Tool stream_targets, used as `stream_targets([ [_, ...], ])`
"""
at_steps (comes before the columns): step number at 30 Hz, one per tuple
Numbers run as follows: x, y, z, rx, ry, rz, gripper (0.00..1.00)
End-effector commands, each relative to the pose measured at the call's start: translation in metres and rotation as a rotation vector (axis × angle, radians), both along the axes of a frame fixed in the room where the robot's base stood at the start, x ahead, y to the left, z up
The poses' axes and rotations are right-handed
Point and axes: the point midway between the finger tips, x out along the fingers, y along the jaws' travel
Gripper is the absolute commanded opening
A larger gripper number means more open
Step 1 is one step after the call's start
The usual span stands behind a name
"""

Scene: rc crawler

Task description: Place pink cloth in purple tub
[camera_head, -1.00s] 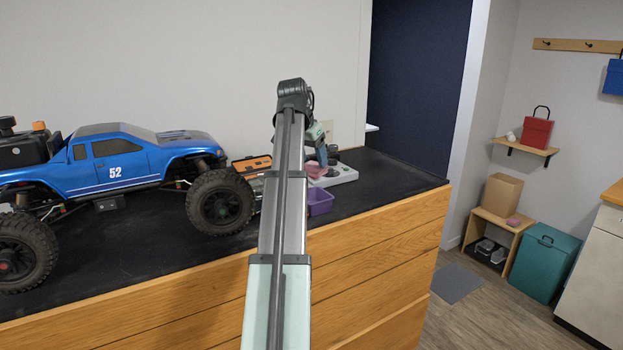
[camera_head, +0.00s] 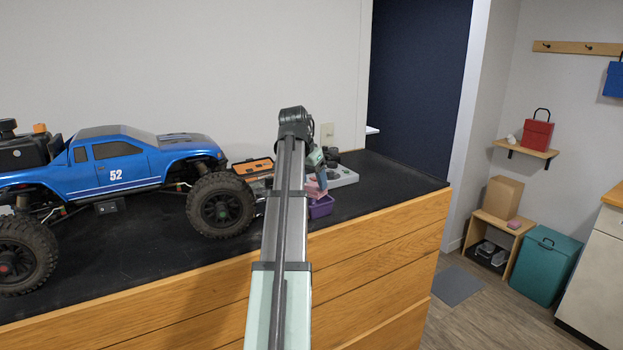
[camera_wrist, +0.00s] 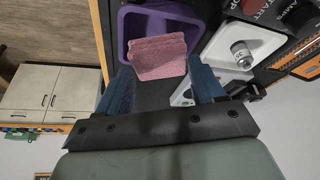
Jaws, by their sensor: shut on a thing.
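The purple tub (camera_head: 321,208) stands on the black worktop near its front edge, right of the blue truck's front wheel. In the wrist view the tub (camera_wrist: 124,22) lies just beyond my fingertips. My gripper (camera_wrist: 158,75) is shut on the pink cloth (camera_wrist: 158,57), a folded piece held between the two blue fingers. The cloth overlaps the tub's opening in the wrist view. In the head view the cloth (camera_head: 313,189) shows beside the arm, just above the tub's back rim. My arm partly hides the tub's left side there.
A large blue truck (camera_head: 120,165) fills the left of the worktop. A grey tray (camera_head: 343,178) with dark round parts and an orange-and-black case (camera_head: 253,167) lie behind the tub. The worktop is clear to the right.

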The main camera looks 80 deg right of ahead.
Motion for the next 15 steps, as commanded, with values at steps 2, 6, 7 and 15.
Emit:
stream_targets([
  [2, 0.0, 0.0002, -0.0021, 0.0, 0.0, 0.0, 0.4],
  [6, 0.0, 0.0002, -0.0054, 0.0, 0.0, 0.0, 0.4],
  [7, -0.0001, 0.0003, -0.0062, 0.0, 0.0, 0.0, 0.4],
  [15, 0.0, 0.0001, -0.0082, 0.0, 0.0, 0.0, 0.75],
])
